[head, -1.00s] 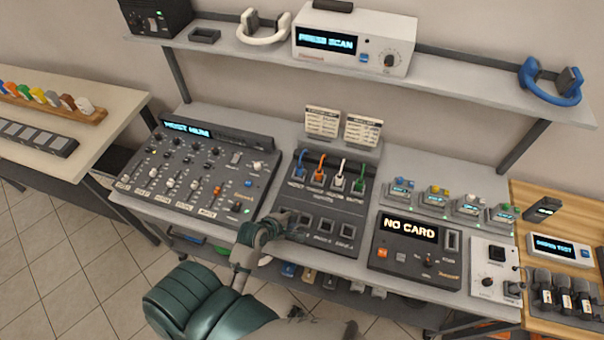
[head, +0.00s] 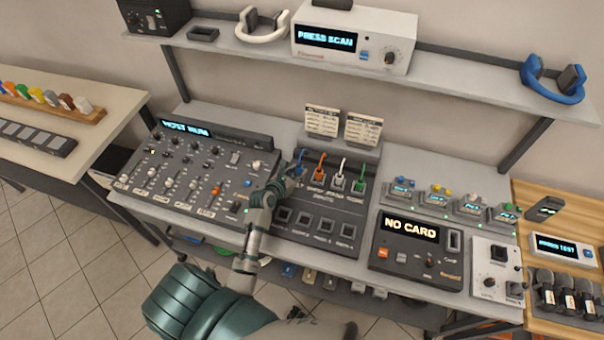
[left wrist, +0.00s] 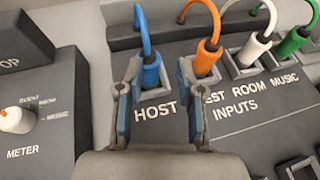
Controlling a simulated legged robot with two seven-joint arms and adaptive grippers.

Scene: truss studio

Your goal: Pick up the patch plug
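The blue patch plug (left wrist: 151,72) stands in the socket marked HOST, its cable looping up. It also shows in the head view (head: 299,169) at the left end of the plug row on the patch panel (head: 316,207). My left gripper (left wrist: 160,78) is open, with one finger on each side of the blue plug and a gap visible on the right. In the head view my left gripper (head: 291,180) reaches the panel's upper left and partly hides the blue plug. My right gripper is not in view.
Orange (left wrist: 207,55), white (left wrist: 250,50) and green (left wrist: 294,42) plugs stand close to the right of the blue one. A mixer (head: 195,170) lies left of the panel, a card unit (head: 418,250) right of it. A shelf (head: 450,80) spans above.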

